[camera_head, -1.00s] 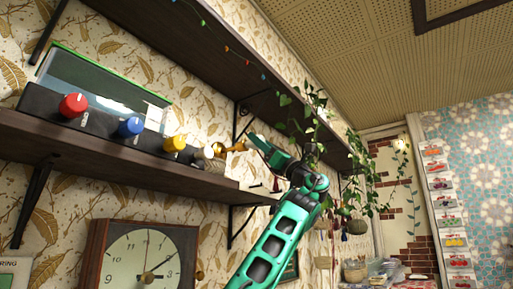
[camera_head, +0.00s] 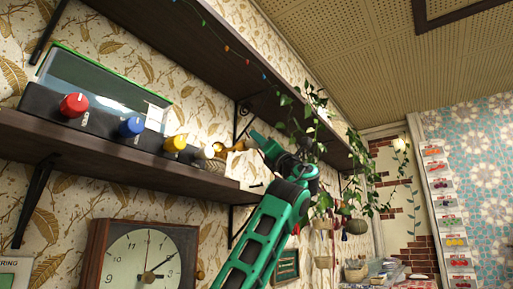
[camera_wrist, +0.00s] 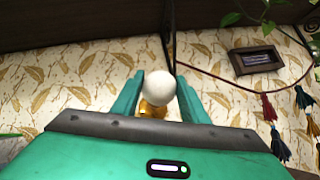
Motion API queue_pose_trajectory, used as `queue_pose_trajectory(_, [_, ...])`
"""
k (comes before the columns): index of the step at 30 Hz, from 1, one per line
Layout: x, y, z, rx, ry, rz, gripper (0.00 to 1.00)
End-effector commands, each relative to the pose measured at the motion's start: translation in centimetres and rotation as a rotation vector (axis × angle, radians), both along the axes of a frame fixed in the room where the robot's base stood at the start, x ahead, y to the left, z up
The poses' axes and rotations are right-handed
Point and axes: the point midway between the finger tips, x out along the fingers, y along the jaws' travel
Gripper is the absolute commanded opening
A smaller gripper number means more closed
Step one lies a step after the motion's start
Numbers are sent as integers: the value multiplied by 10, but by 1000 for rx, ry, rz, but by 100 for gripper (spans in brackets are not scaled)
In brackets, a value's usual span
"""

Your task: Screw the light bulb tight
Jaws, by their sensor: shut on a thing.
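The light bulb is a white globe (camera_wrist: 159,88) between the fingers in the wrist view, with a gold part (camera_wrist: 150,110) just below it. My gripper (camera_wrist: 158,98) is shut on the bulb, with one teal finger on each side. In the head view my gripper (camera_head: 263,146) is at the right end of the lower shelf, beside a gold fitting (camera_head: 236,146). Whether the bulb is fully seated in the fitting cannot be seen.
The lower shelf (camera_head: 110,160) bears a dark box with red (camera_head: 74,105), blue (camera_head: 131,127) and yellow (camera_head: 176,143) knobs, and a pale round thing (camera_head: 209,152). An upper shelf (camera_head: 190,45) runs above. A trailing plant (camera_head: 312,115) hangs close behind my gripper. A clock (camera_head: 145,258) hangs below.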

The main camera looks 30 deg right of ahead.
Motion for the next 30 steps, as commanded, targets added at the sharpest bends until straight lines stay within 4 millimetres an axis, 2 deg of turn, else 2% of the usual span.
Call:
queue_pose_trajectory(16, [0,1,0,295,108,3,18])
queue_pose_trajectory(30, [0,-1,0,398,143,-2,18])
